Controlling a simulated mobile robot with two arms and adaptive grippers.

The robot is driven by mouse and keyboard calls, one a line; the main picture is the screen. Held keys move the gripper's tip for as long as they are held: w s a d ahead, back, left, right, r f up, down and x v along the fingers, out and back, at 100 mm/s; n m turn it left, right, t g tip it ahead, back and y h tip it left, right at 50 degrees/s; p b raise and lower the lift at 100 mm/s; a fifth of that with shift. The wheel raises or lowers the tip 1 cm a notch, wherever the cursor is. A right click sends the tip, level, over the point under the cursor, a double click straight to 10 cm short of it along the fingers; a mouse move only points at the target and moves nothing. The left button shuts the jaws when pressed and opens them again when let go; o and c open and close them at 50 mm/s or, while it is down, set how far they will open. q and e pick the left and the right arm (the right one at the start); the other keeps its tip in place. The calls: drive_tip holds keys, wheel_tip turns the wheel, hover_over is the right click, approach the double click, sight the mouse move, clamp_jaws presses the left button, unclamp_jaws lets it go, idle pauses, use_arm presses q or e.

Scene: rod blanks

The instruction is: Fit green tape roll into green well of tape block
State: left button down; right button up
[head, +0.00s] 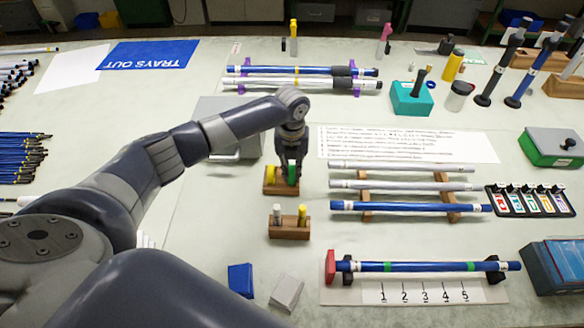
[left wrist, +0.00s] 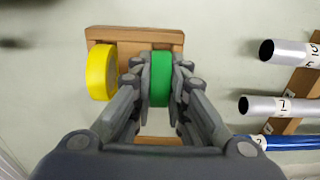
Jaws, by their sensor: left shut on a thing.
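The wooden tape block (head: 281,189) stands near the middle of the table; its back edge shows in the left wrist view (left wrist: 135,36). A yellow tape roll (head: 270,174) stands on edge at its left side, also seen in the left wrist view (left wrist: 101,76). My left gripper (head: 291,165) points down over the block's right side. It is shut on the green tape roll (left wrist: 160,80), held upright between the fingers; the roll also shows in the head view (head: 292,176). The fingers hide the green well, so I cannot tell how deep the roll sits. My right gripper is out of view.
A second small wooden block (head: 289,229) with a grey and a yellow peg stands just in front. A rack of rods (head: 405,185) lies to the right. A grey box (head: 225,125) stands behind my left forearm. Blue (head: 241,280) and grey (head: 286,291) blocks lie nearer the front.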

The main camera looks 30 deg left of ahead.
sight(292, 167)
use_arm(q)
drive_tip(key=shift+f, duration=0.2)
drive_tip(key=c, duration=1.6)
unclamp_jaws()
drive_tip(key=shift+o, duration=0.2)
wheel_tip(292, 167, up, 12)
drive_tip(key=b, duration=0.2)
drive_tip(key=shift+r, duration=0.2)
drive_tip(key=shift+f, duration=0.1)
